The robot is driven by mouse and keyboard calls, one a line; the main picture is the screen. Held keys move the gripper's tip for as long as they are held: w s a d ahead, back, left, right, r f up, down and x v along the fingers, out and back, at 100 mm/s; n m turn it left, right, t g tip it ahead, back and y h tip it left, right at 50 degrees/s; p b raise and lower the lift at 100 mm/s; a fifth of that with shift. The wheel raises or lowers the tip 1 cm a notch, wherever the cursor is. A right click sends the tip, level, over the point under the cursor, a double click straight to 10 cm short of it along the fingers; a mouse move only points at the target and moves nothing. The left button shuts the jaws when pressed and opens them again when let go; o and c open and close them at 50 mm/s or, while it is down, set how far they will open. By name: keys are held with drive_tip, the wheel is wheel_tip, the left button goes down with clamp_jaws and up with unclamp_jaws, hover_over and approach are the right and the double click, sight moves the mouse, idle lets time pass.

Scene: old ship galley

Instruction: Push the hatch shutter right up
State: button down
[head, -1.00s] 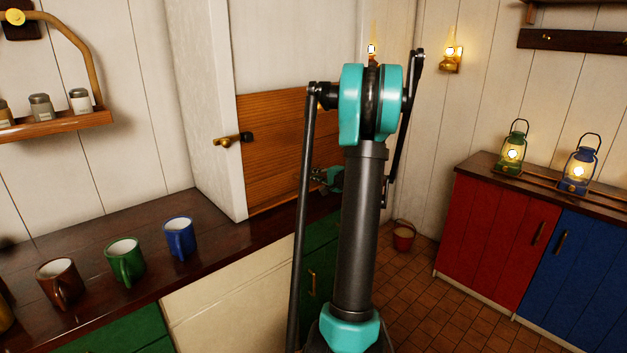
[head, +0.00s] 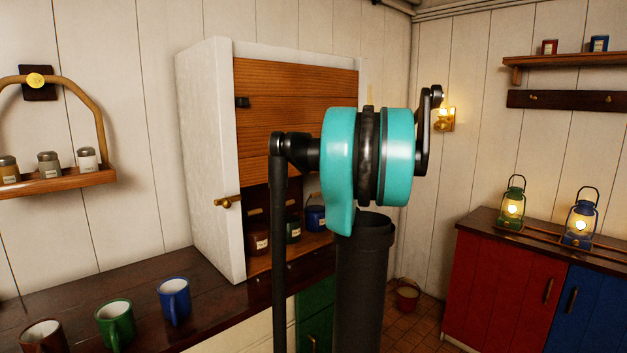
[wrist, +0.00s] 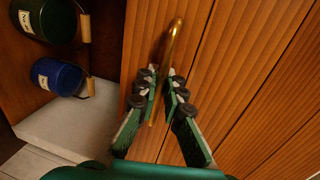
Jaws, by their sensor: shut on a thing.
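The hatch shutter (head: 285,100), of brown wooden planks, covers the upper part of the white hatch frame (head: 208,150). Its lower edge hangs well above the sill, and the opening beneath shows jars. A black catch (head: 242,102) sits on the shutter's left edge, above a brass lever (head: 228,202) on the frame. In the wrist view my gripper (wrist: 162,78) is shut on the shutter's brass handle (wrist: 172,45), with its fingers on both sides of it. The shutter planks (wrist: 225,80) fill the right of that view. My arm hides the gripper in the head view.
Inside the hatch stand a brown jar (head: 258,238), a green jar (head: 293,228) and a blue jar (head: 316,217). Mugs, including a blue one (head: 174,300), stand on the dark counter (head: 225,285). Lanterns (head: 512,205) stand on cupboards at right.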

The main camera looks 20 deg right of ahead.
drive_tip(key=shift+r, duration=1.25)
drive_tip(key=c, duration=1.9)
unclamp_jaws()
drive_tip(key=shift+r, duration=0.1)
drive_tip(key=shift+s+d, duration=0.2)
drive_tip(key=shift+s, duration=0.05)
drive_tip(key=v, duration=1.1)
drive_tip(key=shift+s, duration=0.25)
